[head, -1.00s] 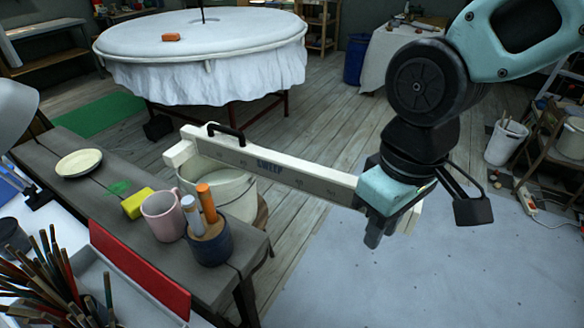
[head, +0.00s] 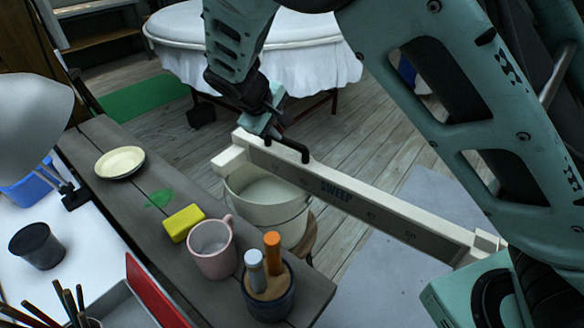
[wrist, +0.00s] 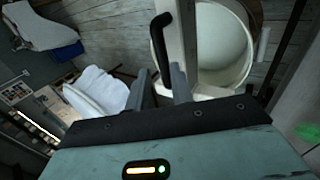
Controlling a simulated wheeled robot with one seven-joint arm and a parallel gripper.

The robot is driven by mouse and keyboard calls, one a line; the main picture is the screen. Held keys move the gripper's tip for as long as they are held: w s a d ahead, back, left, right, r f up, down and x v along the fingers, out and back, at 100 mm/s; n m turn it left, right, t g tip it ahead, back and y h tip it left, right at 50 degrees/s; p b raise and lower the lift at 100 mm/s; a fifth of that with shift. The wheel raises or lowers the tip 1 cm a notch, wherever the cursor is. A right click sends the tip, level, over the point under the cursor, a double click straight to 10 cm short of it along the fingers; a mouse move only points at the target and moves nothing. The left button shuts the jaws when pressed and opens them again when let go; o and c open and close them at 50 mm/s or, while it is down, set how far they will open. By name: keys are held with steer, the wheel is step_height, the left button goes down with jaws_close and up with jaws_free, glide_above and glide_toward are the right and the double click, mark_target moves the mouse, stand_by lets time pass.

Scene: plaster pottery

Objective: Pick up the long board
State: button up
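The long board (head: 350,195) is cream-white with a dark printed word on its side and a black handle (head: 288,148) near its left end. It runs from above the white bucket down to the lower right, where a teal part of my body overlaps its end. What supports it is hidden. My gripper (head: 264,124) is at the handle, by the board's left end. In the wrist view my gripper's two fingers (wrist: 160,88) are apart, and the handle (wrist: 160,45) reaches down between them. The board (wrist: 190,50) is just right of it. I cannot tell whether the fingers touch the handle.
The white bucket (head: 262,190) stands beneath the board. A dark bench at left carries a plate (head: 120,162), yellow sponge (head: 183,222), pink mug (head: 212,250) and a blue pot with tools (head: 268,295). A round cloth-covered table (head: 290,60) stands behind.

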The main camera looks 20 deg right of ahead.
mark_target(293, 143)
steer(key=x, duration=0.5)
steer(key=p+x, duration=0.1)
steer(key=x, duration=0.4)
steer(key=shift+s+d+f, duration=0.1)
steer(key=shift+d+f, duration=0.15)
steer(key=shift+f, duration=0.1)
jaws_close()
steer(key=shift+r+p, duration=0.15)
steer(key=shift+p, duration=0.15)
